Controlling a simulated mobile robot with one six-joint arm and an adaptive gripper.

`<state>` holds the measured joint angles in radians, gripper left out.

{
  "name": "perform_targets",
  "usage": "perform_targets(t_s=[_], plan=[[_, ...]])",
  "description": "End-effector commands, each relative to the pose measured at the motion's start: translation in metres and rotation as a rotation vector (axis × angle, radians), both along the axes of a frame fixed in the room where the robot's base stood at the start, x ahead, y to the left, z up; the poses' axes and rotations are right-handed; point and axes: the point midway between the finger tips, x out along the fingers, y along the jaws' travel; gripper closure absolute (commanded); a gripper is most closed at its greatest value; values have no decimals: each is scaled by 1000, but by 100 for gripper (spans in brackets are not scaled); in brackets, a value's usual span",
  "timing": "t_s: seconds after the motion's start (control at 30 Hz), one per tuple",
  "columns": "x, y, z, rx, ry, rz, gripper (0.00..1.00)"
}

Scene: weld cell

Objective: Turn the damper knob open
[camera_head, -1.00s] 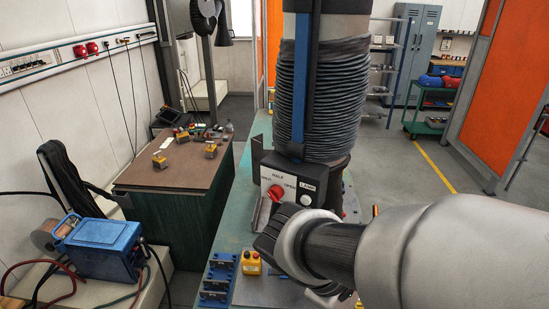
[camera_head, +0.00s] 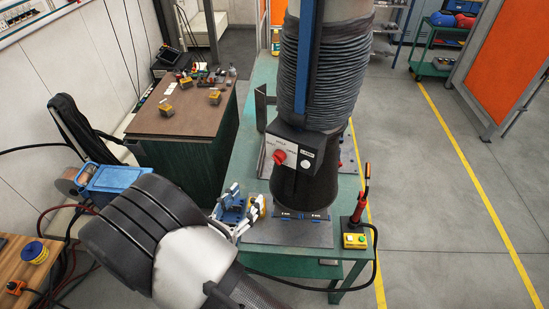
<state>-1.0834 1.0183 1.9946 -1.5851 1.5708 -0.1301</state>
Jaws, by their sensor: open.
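The damper knob (camera_head: 280,157) is a small red dial on the white-labelled face of a dark control box (camera_head: 296,146). The box is fixed to the front of a thick ribbed grey duct (camera_head: 330,85). The knob is in full view and nothing touches it. Its exact setting is too small to read. My gripper (camera_head: 249,215) shows in part beyond my arm's big link, low and left of the control box, clear of the knob. Its fingers look apart and empty; the rest of it is hidden.
Blue fixtures (camera_head: 229,204) stand on the green bench beside my gripper. A button box (camera_head: 355,241) and a red-handled tool (camera_head: 361,206) are at the bench's right front. A brown-topped table (camera_head: 180,118) is at the left. The floor at right is open.

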Motion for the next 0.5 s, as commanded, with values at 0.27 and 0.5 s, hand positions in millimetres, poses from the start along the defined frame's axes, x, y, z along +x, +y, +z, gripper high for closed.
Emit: perform_targets(t_s=[0.27,0.5], plan=[[52,-30,2,1,0,-10,48],[98,-54,2,3,1,-9,48]])
